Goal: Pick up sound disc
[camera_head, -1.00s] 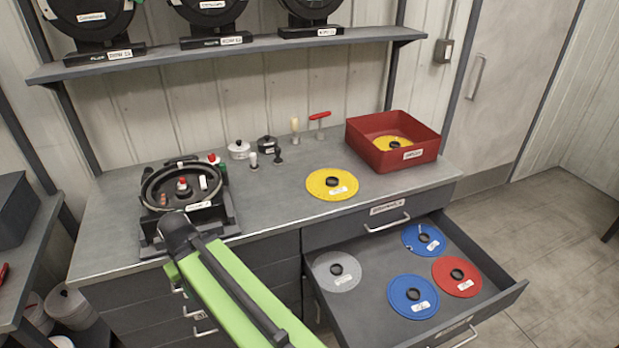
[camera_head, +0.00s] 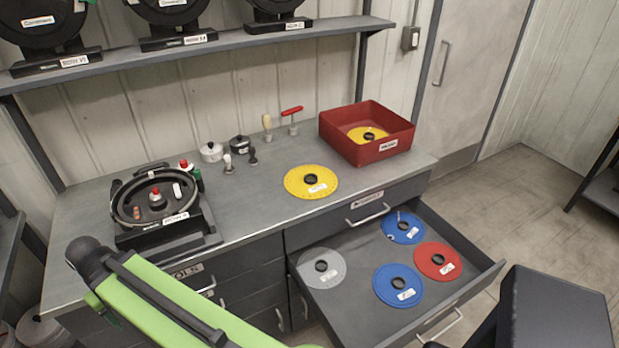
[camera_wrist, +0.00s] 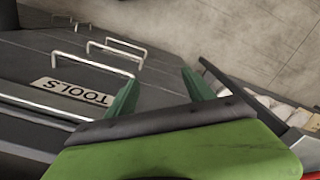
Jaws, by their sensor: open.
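Discs with black hubs and white labels show in the head view. A yellow disc (camera_head: 296,187) lies on the workbench. The open drawer (camera_head: 342,312) holds a grey disc (camera_head: 334,279), a blue disc (camera_head: 382,288), a red disc (camera_head: 427,253) and another blue disc (camera_head: 393,236) at the back with pale marks near its edge. Another yellow disc (camera_head: 357,133) lies in the red box (camera_head: 345,143). I cannot tell which disc is sound. My gripper (camera_wrist: 160,92) is open and empty in the wrist view, facing the front of the drawer unit. No disc shows there.
A seed meter (camera_head: 125,215) stands at the left of the bench. Small pots (camera_head: 211,153) and hand tools (camera_head: 293,128) stand at the back. A shelf (camera_head: 215,45) hangs above. Drawer handles (camera_wrist: 112,55) project near my gripper.

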